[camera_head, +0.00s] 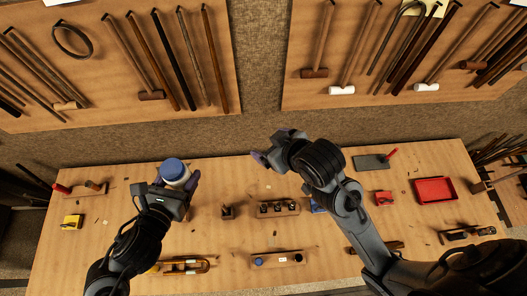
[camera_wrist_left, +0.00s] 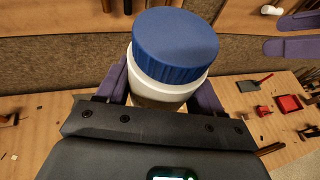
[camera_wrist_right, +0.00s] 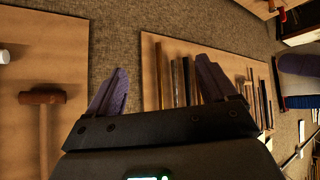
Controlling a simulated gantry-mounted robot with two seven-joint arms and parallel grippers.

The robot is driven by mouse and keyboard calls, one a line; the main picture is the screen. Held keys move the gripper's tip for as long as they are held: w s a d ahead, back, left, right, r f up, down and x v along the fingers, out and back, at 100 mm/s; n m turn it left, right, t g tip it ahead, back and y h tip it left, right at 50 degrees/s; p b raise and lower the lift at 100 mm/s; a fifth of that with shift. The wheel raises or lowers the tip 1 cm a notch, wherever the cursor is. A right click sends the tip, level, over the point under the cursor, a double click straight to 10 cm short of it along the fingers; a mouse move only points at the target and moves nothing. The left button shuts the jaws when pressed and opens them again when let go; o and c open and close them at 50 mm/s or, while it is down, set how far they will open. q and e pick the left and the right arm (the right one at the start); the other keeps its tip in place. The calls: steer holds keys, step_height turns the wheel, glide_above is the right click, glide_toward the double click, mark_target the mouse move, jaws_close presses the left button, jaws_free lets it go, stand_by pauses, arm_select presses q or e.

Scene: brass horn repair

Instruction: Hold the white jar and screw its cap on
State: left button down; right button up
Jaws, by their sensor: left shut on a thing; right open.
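The white jar (camera_wrist_left: 165,90) is held upright between the purple fingers of my left gripper (camera_head: 177,180), above the left part of the bench. The blue cap (camera_wrist_left: 175,45) sits on top of the jar's mouth; it also shows in the head view (camera_head: 173,168). I cannot tell how far it is threaded. The jar's lower part is hidden by my left gripper. My right gripper (camera_head: 271,146) is open and empty, apart from the jar and to its right.
The wooden bench (camera_head: 232,180) carries a block with several dark pieces (camera_head: 278,209), a red tray (camera_head: 435,191), a dark plate (camera_head: 370,162) and small tools. Pegboards with hammers and rods (camera_head: 185,75) stand behind. The air between my grippers is clear.

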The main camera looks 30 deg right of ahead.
steer(key=s+d+f+g, duration=0.2)
steer(key=s+f, duration=0.5)
steer(key=s+d+f+g+h, duration=0.1)
steer(key=s+f+g, duration=0.2)
steer(key=s+f, duration=0.5)
steer(key=shift+s+d+f+m, duration=0.2)
steer(key=shift+d+f+m, duration=0.05)
steer(key=shift+d+m, duration=0.15)
